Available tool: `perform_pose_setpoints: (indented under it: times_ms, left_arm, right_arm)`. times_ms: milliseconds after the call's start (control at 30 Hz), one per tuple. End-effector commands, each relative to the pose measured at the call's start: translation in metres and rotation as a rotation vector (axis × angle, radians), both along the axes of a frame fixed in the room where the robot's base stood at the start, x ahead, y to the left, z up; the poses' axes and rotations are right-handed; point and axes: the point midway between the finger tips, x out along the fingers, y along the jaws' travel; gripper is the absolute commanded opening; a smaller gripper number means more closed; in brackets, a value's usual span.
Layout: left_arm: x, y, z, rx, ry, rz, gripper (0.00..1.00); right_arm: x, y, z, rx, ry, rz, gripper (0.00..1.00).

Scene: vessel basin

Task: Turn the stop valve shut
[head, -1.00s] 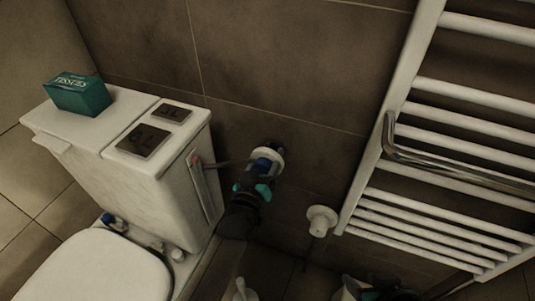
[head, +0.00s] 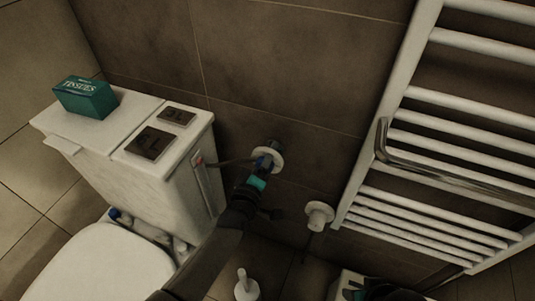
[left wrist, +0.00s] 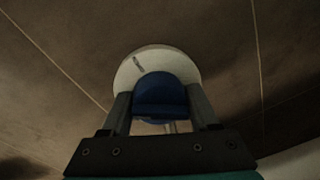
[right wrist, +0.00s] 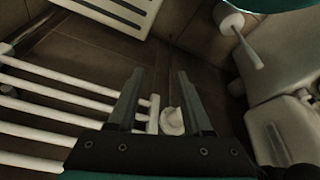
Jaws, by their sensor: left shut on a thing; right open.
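The stop valve sits on the tiled wall just right of the toilet cistern, with a round white wall plate (head: 277,156) and a blue handle (head: 264,162). In the left wrist view the blue handle (left wrist: 160,97) is between the fingers, in front of the white plate (left wrist: 146,58). My left gripper (head: 261,170) is shut on the blue handle, and its fingers hide part of the valve. My right gripper (right wrist: 160,100) is open and empty, away from the valve, over the floor near the towel rail.
The white cistern (head: 185,185) stands close on the left, with a teal tissue box (head: 86,97) on top. A white towel radiator (head: 440,150) is on the right wall. A second white wall fitting (head: 319,215) sits right of the valve. A white brush (head: 245,286) stands below.

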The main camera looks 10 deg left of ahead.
Motion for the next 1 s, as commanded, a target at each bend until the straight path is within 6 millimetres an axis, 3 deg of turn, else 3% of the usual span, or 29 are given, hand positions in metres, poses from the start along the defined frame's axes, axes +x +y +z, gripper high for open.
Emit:
perform_pose_setpoints:
  times_ms: [500, 1000]
  left_arm:
    - [0.000, -0.001, -0.003, -0.436, 0.086, -0.001, 0.06]
    - [0.000, -0.002, -0.002, -0.611, 0.120, -0.002, 0.06]
  right_arm:
    - [0.003, 0.001, 0.009, 0.004, -0.019, 0.000, 0.50]
    - [-0.001, 0.000, 0.024, 0.007, -0.027, -0.004, 0.50]
